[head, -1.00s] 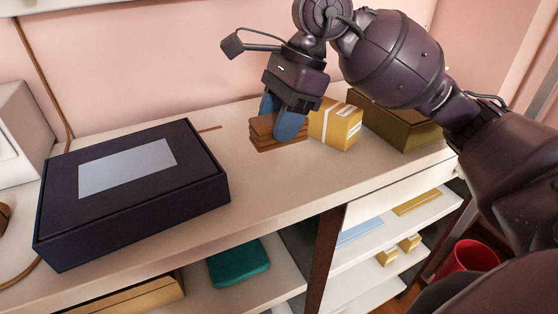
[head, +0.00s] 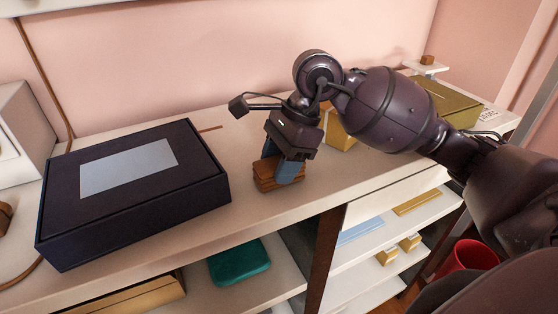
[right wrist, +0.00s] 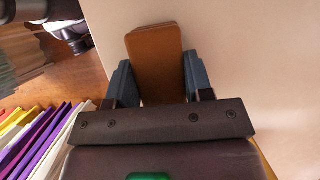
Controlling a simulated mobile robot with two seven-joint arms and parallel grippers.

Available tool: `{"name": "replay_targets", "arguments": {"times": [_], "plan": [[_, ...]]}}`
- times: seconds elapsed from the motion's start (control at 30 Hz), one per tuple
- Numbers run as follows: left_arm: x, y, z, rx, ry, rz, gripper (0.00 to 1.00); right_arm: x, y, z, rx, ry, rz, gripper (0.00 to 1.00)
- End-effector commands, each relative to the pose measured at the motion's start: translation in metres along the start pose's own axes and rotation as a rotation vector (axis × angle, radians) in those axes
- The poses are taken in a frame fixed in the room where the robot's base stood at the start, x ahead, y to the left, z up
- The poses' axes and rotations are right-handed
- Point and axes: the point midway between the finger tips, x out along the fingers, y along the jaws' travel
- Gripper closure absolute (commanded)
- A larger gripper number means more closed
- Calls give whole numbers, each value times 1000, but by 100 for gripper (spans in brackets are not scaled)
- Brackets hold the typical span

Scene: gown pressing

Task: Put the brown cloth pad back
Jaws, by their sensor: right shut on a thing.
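The brown cloth pad (head: 267,178) is a folded, layered block near the middle of the long pale counter (head: 240,210), close to its front edge. My right gripper (head: 280,172) comes down from above with its blue fingers on either side of the pad and is shut on it. In the right wrist view the pad (right wrist: 155,62) sticks out between the two fingers. I cannot tell whether the pad touches the counter or hangs just above it. My left gripper is not in view.
A dark navy box (head: 205,195) with a pale label lies left of the pad. A yellow box (head: 338,135) stands behind my right arm, and an olive box (head: 455,108) is farther right. A teal item (head: 240,262) lies on the shelf below. A red bin (head: 468,256) stands lower right.

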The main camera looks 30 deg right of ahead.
Motion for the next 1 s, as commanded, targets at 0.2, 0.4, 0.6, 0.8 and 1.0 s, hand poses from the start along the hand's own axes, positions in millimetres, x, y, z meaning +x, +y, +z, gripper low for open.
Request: {"name": "replay_targets", "arguments": {"times": [0.2, 0.4, 0.6, 0.8, 1.0], "plan": [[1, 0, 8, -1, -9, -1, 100, 4, 0, -2, 0, 0, 0, 79], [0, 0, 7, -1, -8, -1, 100, 2, 0, -1, 0, 0, 0, 27], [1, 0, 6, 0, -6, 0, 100, 2, 0, -1, 0, 0, 0, 27], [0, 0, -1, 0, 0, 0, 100, -5, 0, 0, 0, 1, -2, 27], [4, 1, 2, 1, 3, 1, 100, -38, -1, -1, 1, 3, -6, 27]]}}
